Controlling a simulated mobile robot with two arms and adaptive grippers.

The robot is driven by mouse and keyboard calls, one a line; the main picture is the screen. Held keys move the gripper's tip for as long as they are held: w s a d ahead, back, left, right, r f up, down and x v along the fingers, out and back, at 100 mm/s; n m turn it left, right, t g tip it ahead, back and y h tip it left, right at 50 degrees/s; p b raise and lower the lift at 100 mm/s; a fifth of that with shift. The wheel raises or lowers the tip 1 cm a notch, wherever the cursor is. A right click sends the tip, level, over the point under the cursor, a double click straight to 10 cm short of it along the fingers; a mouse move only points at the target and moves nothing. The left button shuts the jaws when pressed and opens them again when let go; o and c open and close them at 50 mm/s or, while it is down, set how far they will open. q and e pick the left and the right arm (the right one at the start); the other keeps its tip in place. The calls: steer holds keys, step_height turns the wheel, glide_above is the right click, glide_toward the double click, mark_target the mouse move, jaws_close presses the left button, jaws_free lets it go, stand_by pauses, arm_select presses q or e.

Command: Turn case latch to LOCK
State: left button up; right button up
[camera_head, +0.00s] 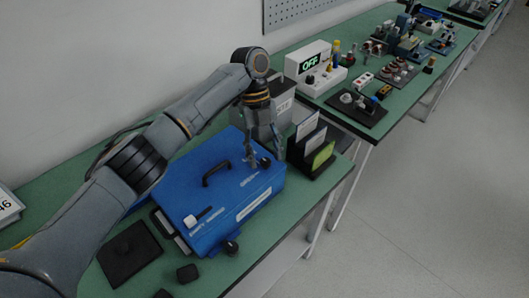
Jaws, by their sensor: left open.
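A blue case (228,203) lies closed on the green bench, with a black handle (216,172) on its lid. A small dark knob (265,162) stands on the lid near its far right end, with pale lettering beside it too small to read. A white and black lever (197,218) sits near the lid's near left corner. I cannot tell for sure which of these is the latch. My left gripper (266,159) points down, open, with its fingers on either side of the dark knob; contact is unclear. My right gripper is out of view.
A black holder (312,155) with cards stands right of the case, close to my left gripper. A grey box (272,116) stands behind it. A black plate (129,252) lies left of the case. A second bench holds an "OFF" display unit (309,65).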

arm_select(q)
steer(key=v, duration=1.2)
steer(key=shift+s+d+f, duration=0.1)
steer(key=shift+d+f, duration=0.05)
